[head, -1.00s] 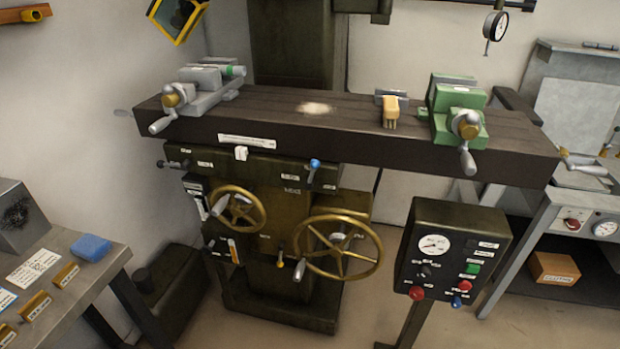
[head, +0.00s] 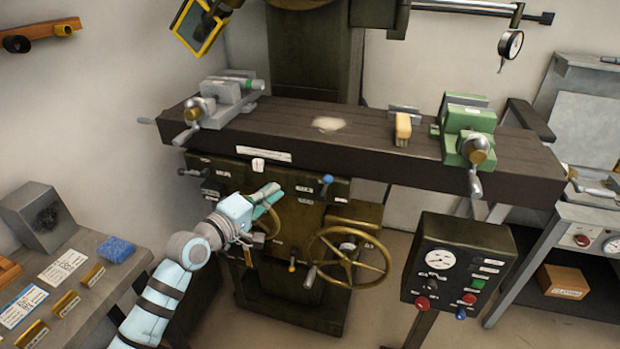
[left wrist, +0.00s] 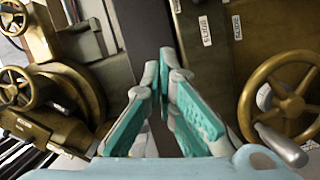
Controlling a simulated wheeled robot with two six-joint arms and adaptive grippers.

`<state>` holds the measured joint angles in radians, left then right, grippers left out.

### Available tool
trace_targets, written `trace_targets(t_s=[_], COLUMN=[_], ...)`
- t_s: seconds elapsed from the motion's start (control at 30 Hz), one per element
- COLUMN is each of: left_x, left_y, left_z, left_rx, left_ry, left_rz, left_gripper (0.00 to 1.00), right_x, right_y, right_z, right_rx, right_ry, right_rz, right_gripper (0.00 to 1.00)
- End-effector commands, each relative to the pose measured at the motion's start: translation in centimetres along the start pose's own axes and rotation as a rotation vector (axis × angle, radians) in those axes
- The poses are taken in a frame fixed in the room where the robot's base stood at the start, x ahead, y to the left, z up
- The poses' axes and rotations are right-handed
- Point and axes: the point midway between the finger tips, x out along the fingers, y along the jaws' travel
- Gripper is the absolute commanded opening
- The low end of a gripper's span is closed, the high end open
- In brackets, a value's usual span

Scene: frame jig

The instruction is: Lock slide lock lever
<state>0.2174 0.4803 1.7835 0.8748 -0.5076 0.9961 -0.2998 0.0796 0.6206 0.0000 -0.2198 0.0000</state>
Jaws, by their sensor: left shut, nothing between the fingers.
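My left gripper (head: 274,192), with teal finger pads, is shut and empty in front of the dark machine body, under the long table. In the left wrist view its fingertips (left wrist: 163,62) meet and hold nothing. Several small levers show on the machine: a blue-knobbed lever (head: 327,181) right of the gripper, a yellow-knobbed lever (head: 292,264) below, and a dark lever (head: 191,172) at the left. Their labels are too small in the head view to tell which is the slide lock lever. The gripper appears apart from all three. My right gripper is not in view.
The brass handwheel (head: 349,257) stands right of my left arm; a smaller one (head: 262,222) is partly hidden behind the gripper. The thick table (head: 330,150) overhangs above, carrying a green vise (head: 466,128). A control box (head: 459,265) stands right. A bench with a blue sponge (head: 117,250) is left.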

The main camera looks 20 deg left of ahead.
Motion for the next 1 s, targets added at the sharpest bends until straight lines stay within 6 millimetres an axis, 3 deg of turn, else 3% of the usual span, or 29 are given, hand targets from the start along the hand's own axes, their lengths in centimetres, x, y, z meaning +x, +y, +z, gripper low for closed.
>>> trace_targets(t_s=[0.17,0.53,0.73,1.0], left_x=[2.2,10.2,10.6,10.7], left_y=[-0.3,-0.5,-0.2,-0.4], left_z=[0.1,0.2,3.2,4.0], left_rx=[-0.004,-0.002,0.000,0.002], left_ry=[0.001,0.000,0.000,0.002], left_rz=[0.002,0.000,-0.003,-0.003], left_gripper=[0.00,0.00,0.00,0.00], right_x=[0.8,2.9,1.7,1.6], right_y=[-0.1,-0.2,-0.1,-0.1], right_z=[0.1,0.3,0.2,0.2], right_rx=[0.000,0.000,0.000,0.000], right_ry=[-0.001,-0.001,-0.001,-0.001], right_rz=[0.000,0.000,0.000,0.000], right_gripper=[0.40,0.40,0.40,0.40])
